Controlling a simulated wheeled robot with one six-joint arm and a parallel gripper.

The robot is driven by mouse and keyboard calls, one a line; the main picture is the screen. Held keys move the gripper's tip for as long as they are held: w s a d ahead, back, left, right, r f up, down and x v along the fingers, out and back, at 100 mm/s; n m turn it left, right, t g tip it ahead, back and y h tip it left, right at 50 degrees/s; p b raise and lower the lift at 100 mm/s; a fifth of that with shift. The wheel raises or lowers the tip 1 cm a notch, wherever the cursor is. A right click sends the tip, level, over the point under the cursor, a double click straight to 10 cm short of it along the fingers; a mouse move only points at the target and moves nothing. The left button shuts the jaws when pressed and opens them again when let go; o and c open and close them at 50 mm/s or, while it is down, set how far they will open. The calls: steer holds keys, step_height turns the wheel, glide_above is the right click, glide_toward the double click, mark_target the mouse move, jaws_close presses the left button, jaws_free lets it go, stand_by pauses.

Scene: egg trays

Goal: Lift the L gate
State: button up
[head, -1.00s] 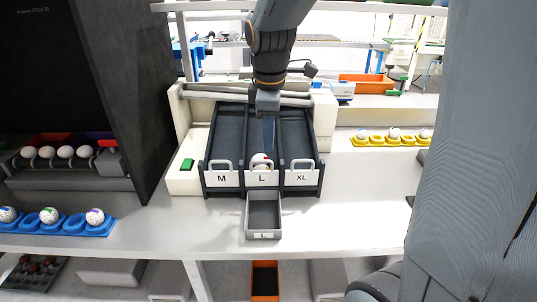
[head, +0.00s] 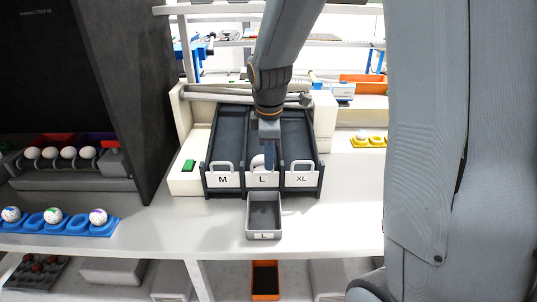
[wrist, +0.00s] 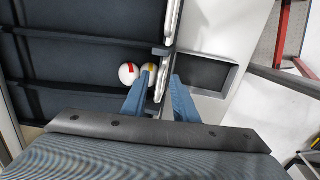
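The L gate (head: 262,180) is a white plate lettered L, down at the front of the middle lane of the dark rack (head: 321,178). My gripper (head: 270,156) is low at the L gate's handle, which it partly hides. In the wrist view my gripper (wrist: 163,80) is open, its two blue fingers apart on either side of the gate's upper edge. Two eggs lie behind the gate in the wrist view, one with a red mark (wrist: 128,73) and one with a yellow mark (wrist: 149,69). Whether the fingers touch the handle I cannot tell.
The M gate (head: 223,180) and the XL gate (head: 302,180) are on either side, both down. A grey bin (head: 264,235) labelled L stands in front of the L gate. A blue egg tray (head: 77,228) is at left, a yellow one (head: 356,142) at right.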

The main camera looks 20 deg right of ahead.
jaws_close()
stand_by(1.4)
